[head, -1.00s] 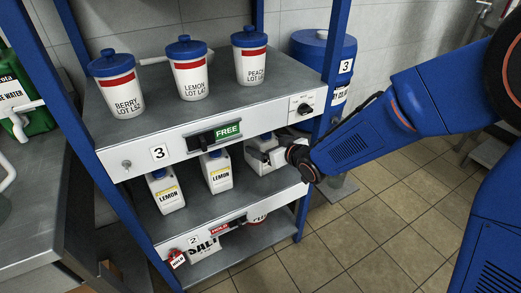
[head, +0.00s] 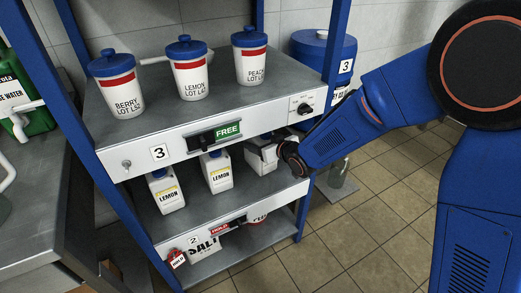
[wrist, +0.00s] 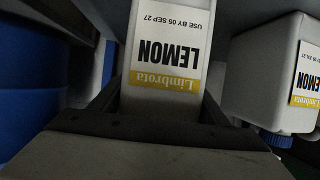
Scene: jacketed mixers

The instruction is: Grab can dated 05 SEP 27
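In the wrist view, a white can (wrist: 165,50) with a lemon label faces my gripper, upside down in the picture. Its label reads "USE BY 05 SEP 27". In the head view, this can (head: 262,152) stands at the right end of the middle shelf, partly hidden by my gripper (head: 278,153). Two other lemon cans stand to its left, the middle one (head: 217,171) and the left one (head: 166,191).
The upper shelf (head: 205,116) lies close above the cans and holds three blue-lidded tubs. A neighbouring can (wrist: 270,75) is close on the right in the wrist view. A blue rack post (head: 329,75) and a blue drum (head: 310,45) stand near my arm.

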